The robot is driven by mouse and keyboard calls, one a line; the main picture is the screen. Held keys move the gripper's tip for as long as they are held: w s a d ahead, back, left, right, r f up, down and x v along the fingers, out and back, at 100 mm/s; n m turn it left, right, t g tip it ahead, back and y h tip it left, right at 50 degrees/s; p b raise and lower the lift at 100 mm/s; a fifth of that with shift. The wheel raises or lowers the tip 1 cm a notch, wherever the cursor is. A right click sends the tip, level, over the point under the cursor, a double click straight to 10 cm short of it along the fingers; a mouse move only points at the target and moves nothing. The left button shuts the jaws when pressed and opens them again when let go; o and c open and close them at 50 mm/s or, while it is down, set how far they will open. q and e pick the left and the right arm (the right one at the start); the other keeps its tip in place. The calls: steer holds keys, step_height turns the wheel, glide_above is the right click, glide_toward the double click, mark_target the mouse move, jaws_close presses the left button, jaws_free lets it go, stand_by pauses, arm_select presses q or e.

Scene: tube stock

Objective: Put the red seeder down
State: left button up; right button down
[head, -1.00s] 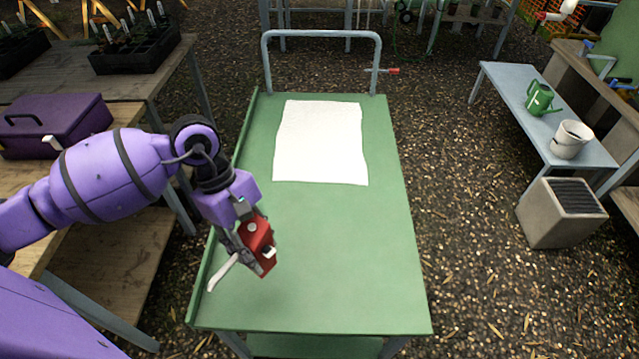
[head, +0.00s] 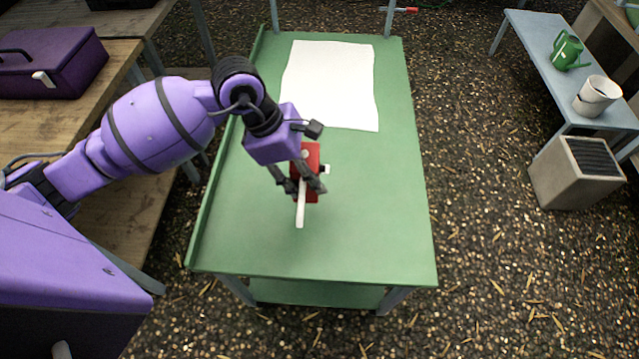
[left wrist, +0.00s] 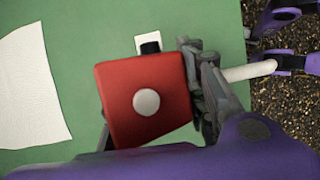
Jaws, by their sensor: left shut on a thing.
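The red seeder (head: 311,158) is a red box with a pale round knob and a white handle-like spout. My left gripper (head: 300,186) is shut on it over the green cart top (head: 360,240), just in front of the white sheet (head: 330,80). In the left wrist view the red seeder (left wrist: 125,85) sits between the fingers, with the green surface (left wrist: 80,30) behind it. I cannot tell whether its underside touches the cart.
The cart top right of and in front of the seeder is clear. A raised edge (head: 215,190) runs along its left side. A purple case (head: 60,70) stands on a wooden bench at left. A green watering can (head: 567,50) and white pots (head: 596,98) stand on a bench at right.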

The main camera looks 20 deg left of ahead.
arm_select(q)
steer(key=d+f, duration=0.1)
steer(key=w+d+f, duration=0.1)
steer(key=shift+w+f, duration=0.1)
steer(key=shift+f, duration=0.25)
steer(key=shift+w+d+f, duration=0.1)
steer(key=shift+f, duration=0.8)
steer(key=shift+w+d+f, duration=0.1)
steer(key=shift+f, duration=0.8)
steer(key=shift+s+f, duration=0.1)
steer(key=o, duration=1.4)
steer(key=shift+f, duration=0.1)
steer(key=shift+r, duration=0.3)
steer(key=v, duration=1.1)
steer(key=shift+a+r, duration=0.25)
steer(key=shift+r, duration=0.05)
steer(key=shift+s, duration=0.1)
